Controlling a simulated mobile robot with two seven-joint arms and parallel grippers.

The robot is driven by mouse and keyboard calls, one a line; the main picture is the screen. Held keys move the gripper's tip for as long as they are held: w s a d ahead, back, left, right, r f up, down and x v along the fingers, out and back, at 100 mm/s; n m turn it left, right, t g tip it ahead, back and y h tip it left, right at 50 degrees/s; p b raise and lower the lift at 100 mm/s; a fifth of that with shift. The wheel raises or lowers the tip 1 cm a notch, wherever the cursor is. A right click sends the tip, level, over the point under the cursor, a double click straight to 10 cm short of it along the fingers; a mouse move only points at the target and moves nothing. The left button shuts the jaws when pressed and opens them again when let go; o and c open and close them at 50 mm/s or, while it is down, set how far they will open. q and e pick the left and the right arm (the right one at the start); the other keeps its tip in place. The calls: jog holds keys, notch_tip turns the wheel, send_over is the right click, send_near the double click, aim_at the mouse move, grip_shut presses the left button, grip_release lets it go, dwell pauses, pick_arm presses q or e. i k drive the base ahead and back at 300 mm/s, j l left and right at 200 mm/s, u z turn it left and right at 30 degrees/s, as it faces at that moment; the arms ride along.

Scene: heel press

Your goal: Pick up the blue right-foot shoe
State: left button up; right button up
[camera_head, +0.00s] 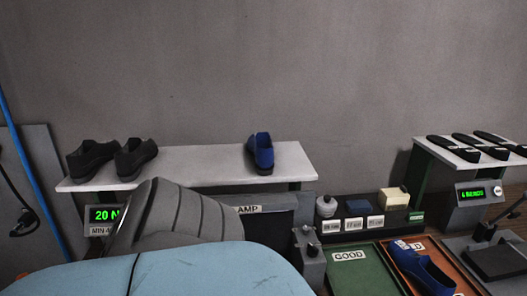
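One blue shoe (262,152) stands upright on the white shelf (215,178) at the back, right of its middle, toe toward me. A second blue shoe (422,268) lies in the orange tray (447,258) at the lower right, partly over the tray's left edge. I cannot tell which of them is the right-foot shoe. Neither of my grippers shows in the head view. Large grey ribbed and light blue shapes fill the lower left and hide what is behind them.
Two black shoes (112,157) stand at the shelf's left end. A green tray (365,275) labelled GOOD adjoins the orange one. Small blocks (393,198) and a knob stand behind the trays. A right-hand stand (425,147) holds several black soles. A lit "20 N" display (106,214) is at left.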

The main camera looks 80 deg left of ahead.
aim_at(259, 146)
jog(key=u, duration=2.4)
